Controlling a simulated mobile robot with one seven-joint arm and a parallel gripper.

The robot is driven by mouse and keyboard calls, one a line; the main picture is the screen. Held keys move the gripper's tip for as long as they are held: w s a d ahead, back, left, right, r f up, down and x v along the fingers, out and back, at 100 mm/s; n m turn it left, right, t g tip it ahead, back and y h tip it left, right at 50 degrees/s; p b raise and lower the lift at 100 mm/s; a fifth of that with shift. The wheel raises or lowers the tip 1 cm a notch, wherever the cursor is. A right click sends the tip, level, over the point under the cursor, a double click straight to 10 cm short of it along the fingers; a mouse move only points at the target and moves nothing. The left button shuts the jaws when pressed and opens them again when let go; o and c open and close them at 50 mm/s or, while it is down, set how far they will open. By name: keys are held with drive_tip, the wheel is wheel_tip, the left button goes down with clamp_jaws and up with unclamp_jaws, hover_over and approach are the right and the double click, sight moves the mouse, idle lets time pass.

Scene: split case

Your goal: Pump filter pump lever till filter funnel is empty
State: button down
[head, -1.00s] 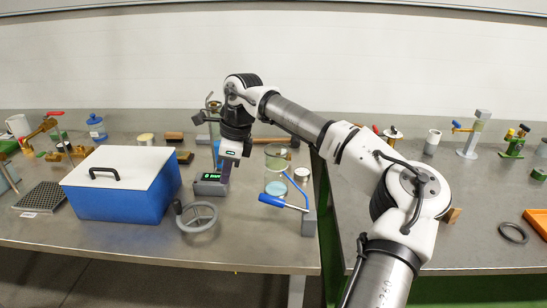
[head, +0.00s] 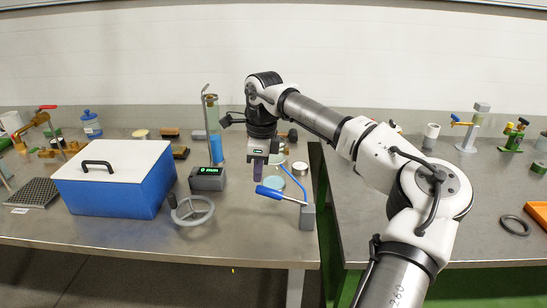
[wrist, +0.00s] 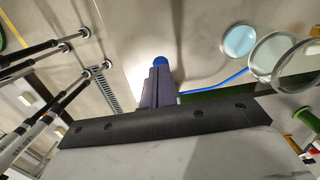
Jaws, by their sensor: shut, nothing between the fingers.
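The pump lever is a blue handle (head: 270,192) on a thin rod, hinged on a grey block (head: 307,216) near the table's front right edge. My gripper (head: 257,178) points down just above the handle's left end, purple fingers shut and empty. In the wrist view, my fingers (wrist: 158,90) cover most of the handle; its blue tip (wrist: 159,62) shows beyond them. I cannot tell whether they touch it. The filter's pale blue round part (head: 293,183) sits just behind the lever. Its clear glass (wrist: 268,58) shows in the wrist view, and its liquid level is unclear.
A tall cylinder with blue liquid (head: 214,148) stands behind a dark display box (head: 207,179). A grey handwheel (head: 192,211) lies left of the lever. A blue case with a white lid (head: 110,195) fills the left. A gap separates the right table (head: 420,215).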

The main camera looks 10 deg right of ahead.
drive_tip(key=shift+f, duration=0.6)
wheel_tip(320, 180, down, 7)
drive_tip(key=b, duration=0.4)
drive_tip(key=shift+a, duration=0.35)
idle(0.7)
drive_tip(key=shift+d+r+p, duration=0.15)
drive_tip(key=shift+r+p, duration=1.1)
drive_tip(key=shift+r, duration=0.55)
drive_tip(key=shift+d+r+p, duration=0.1)
drive_tip(key=shift+r+p, duration=1.1)
drive_tip(key=shift+r, duration=0.55)
drive_tip(key=shift+f, duration=0.1)
